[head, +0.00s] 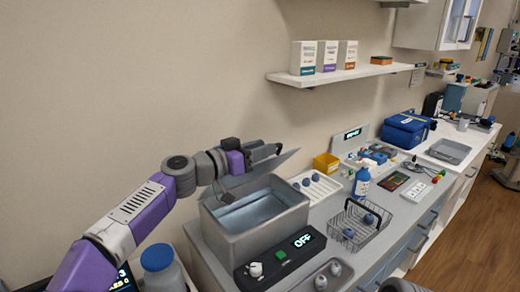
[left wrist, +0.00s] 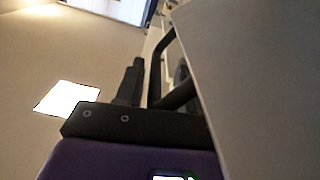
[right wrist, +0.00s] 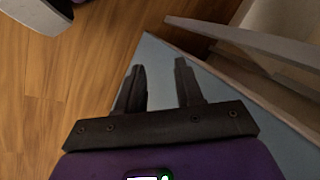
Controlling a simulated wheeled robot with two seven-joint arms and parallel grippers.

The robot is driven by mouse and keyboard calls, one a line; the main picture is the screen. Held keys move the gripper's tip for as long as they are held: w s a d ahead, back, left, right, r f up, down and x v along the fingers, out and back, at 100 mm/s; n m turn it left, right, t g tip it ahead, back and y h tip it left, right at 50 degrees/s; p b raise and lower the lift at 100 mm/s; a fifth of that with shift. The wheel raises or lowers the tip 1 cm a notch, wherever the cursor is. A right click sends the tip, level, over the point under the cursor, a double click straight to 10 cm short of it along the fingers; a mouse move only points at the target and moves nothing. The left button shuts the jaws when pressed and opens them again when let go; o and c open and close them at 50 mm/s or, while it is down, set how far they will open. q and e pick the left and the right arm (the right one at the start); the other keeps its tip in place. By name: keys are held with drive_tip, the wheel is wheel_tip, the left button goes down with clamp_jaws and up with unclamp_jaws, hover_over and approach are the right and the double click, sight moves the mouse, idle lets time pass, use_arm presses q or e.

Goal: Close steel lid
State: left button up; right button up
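The steel lid (head: 276,161) stands raised and tilted at the back of the open steel bath (head: 250,238), with liquid visible inside. In the left wrist view the lid (left wrist: 255,80) is a large grey panel filling the right side, with a dark bar handle (left wrist: 158,66) standing off it. My left gripper (head: 268,151) is at the raised lid, above the bath. Its fingers (left wrist: 152,85) are apart beside the handle, which partly hides one of them; I cannot tell whether they touch it. My right gripper (right wrist: 158,85) is open and empty, away from the lid.
A control panel reading OFF (head: 285,258) sits before the bath. A wire basket (head: 357,228), white tray (head: 316,188), blue bottle (head: 361,184) and yellow bin (head: 326,163) stand to the right. A wall shelf (head: 345,75) is above. The right wrist view shows wooden floor (right wrist: 60,95).

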use_arm(q)
drive_tip(key=v, duration=0.7)
drive_tip(key=shift+s+a, duration=0.2)
